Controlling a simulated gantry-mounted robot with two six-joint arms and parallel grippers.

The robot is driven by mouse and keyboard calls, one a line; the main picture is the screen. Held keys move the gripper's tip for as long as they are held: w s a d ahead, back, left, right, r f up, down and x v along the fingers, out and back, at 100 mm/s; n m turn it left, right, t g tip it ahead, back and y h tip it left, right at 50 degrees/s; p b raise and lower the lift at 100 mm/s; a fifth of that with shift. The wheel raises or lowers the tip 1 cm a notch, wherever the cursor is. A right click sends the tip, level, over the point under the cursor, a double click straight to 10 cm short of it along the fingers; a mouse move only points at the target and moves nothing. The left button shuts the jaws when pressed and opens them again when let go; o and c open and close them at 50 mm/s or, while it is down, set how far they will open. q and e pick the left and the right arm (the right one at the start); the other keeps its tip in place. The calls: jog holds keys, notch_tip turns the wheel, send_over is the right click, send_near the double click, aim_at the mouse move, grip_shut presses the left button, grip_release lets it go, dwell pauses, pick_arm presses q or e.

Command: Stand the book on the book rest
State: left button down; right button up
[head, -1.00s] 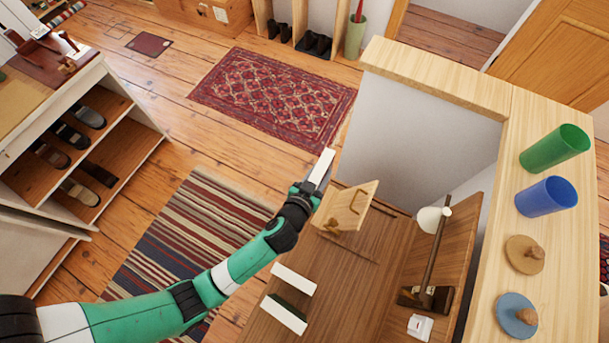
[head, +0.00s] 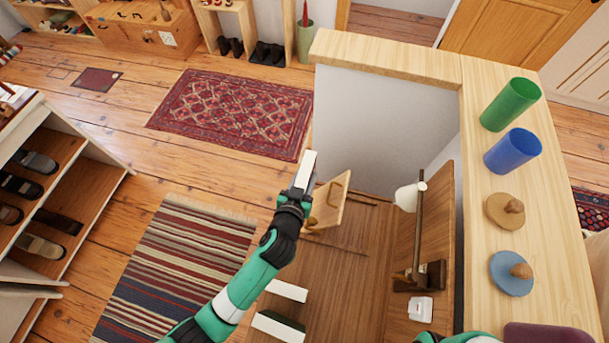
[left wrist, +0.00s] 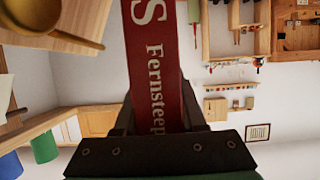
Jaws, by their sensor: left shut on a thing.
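The book (head: 306,168) is held upright in my left gripper (head: 297,192); the head view shows its pale page edge. In the left wrist view its red spine (left wrist: 160,60) with white lettering stands between the fingers, which are shut on it. A tilted light-wood stand (head: 328,203), which looks like the book rest, is just right of and below the gripper on the brown desk. The book appears above the desk, apart from the stand, though the exact gap is hard to tell. My right gripper is not in view.
Two pale-edged books (head: 287,290) lie at the desk's near left. A lamp (head: 408,197) and a small white box (head: 420,309) are on the right. A light-wood ledge (head: 480,160) carries green and blue cups and two knobbed lids. The desk (head: 345,270) is clear in the middle.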

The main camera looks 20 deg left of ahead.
pick_arm(q)
notch_tip(320, 180, down, 8)
jog(key=b, duration=0.7)
jog(key=shift+c, duration=2)
grip_release()
jog(key=p+v, duration=0.2)
jog(key=v, duration=0.9)
jog(key=shift+s, duration=0.3)
